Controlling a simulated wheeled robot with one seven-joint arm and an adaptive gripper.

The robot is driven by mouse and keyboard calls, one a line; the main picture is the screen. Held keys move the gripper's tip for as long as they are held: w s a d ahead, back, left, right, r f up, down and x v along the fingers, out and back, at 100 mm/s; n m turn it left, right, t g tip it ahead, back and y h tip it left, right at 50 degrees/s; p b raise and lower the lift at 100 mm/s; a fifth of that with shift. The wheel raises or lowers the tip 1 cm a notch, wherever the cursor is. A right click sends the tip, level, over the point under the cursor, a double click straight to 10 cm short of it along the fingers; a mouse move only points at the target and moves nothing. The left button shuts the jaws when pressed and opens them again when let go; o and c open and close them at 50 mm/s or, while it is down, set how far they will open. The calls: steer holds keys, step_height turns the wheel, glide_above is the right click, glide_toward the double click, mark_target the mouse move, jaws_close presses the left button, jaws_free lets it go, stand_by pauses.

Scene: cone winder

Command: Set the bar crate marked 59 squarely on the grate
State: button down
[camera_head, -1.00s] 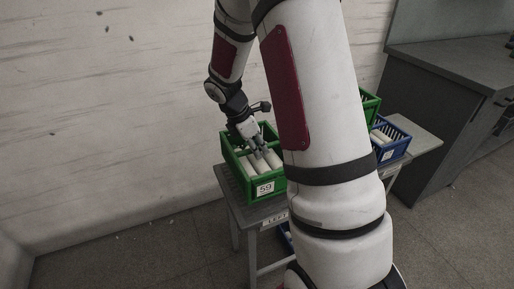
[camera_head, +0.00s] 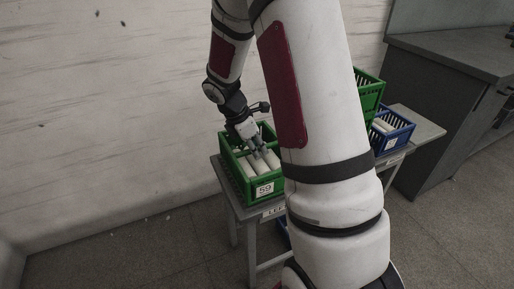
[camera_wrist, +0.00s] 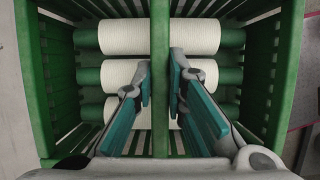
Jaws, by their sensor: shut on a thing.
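The bar crate marked 59 (camera_head: 240,178) is a green slatted crate with white rolls in it; its number plate (camera_head: 265,190) faces me. It is over the left end of a grey stand (camera_head: 226,188); I cannot tell whether it touches the top. My gripper (camera_head: 257,150) reaches down into it. In the wrist view, my gripper (camera_wrist: 160,88) is shut on the crate's middle bar (camera_wrist: 160,35), one finger on each side. The rolls (camera_wrist: 122,37) lie across beneath it. I cannot make out a separate grate; my arm hides the middle of the scene.
Another green crate (camera_head: 371,93) and a blue crate (camera_head: 397,137) with white rolls stand behind my arm on a grey top (camera_head: 424,128). A label (camera_head: 273,212) is on the stand's front edge. A dark cabinet (camera_head: 425,100) is at right, a pale wall at left.

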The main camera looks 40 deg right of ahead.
steer(key=shift+f+b, duration=0.3)
steer(key=shift+f, duration=0.2)
steer(key=c, duration=1.5)
jaws_free()
steer(key=shift+c, duration=0.2)
steer(key=v, duration=1.2)
steer(key=s+a+r+m+y, duration=0.1)
steer(key=s+a+r+m, duration=0.35)
steer(key=s, duration=0.25)
steer(key=s+a+r+m, duration=0.3)
steer(key=s+a+r, duration=0.15)
steer(key=s, duration=0.25)
steer(key=s+a+m+t+y, duration=0.15)
steer(key=s+a+m, duration=0.25)
steer(key=s, duration=0.4)
steer(key=s+a+m+y, duration=0.2)
steer(key=s+a+m, duration=0.15)
steer(key=s, duration=0.45)
step_height(320, 180, up, 24)
steer(key=t+p, duration=0.4)
steer(key=p, duration=1.8)
steer(key=shift+s+a+f+p, duration=0.15)
steer(key=shift+a+f+p, duration=0.05)
steer(key=shift+a+p, duration=0.2)
